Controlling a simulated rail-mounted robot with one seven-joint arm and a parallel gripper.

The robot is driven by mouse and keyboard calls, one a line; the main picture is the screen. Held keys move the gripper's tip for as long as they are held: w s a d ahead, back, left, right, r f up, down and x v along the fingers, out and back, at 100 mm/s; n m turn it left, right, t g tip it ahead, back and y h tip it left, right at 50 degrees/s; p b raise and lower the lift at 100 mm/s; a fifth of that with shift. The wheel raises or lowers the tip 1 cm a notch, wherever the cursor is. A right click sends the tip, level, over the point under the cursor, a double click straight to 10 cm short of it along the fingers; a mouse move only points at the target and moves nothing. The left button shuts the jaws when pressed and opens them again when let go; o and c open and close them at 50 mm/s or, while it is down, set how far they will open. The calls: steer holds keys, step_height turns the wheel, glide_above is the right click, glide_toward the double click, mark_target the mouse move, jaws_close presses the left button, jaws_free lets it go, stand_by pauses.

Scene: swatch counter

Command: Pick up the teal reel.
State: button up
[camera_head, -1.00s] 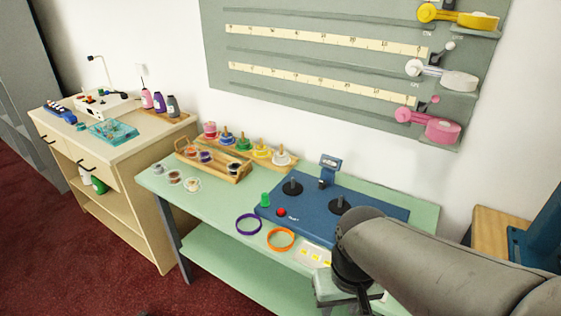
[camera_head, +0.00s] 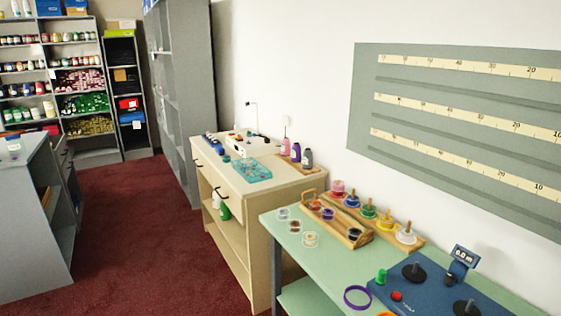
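I cannot make out a reel that is clearly teal. On the green table, a wooden rack holds a row of reels on pegs: pink (camera_head: 337,188), blue (camera_head: 352,202), green (camera_head: 368,212), yellow (camera_head: 385,223) and white (camera_head: 406,237). Beside it, a wooden carrier (camera_head: 362,241) holds a few darker reels, partly hidden by its sides. Several small pale-rimmed reels (camera_head: 310,240) lie on the table to its left. My gripper is not in view.
The green table (camera_head: 290,256) also bears a blue winding machine (camera_head: 435,296) and a purple ring (camera_head: 346,298). A beige cabinet (camera_head: 278,184) with a teal tray (camera_head: 252,170) stands left of it. Red carpet (camera_head: 150,225) lies clear between the cabinet and a grey counter (camera_head: 35,220).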

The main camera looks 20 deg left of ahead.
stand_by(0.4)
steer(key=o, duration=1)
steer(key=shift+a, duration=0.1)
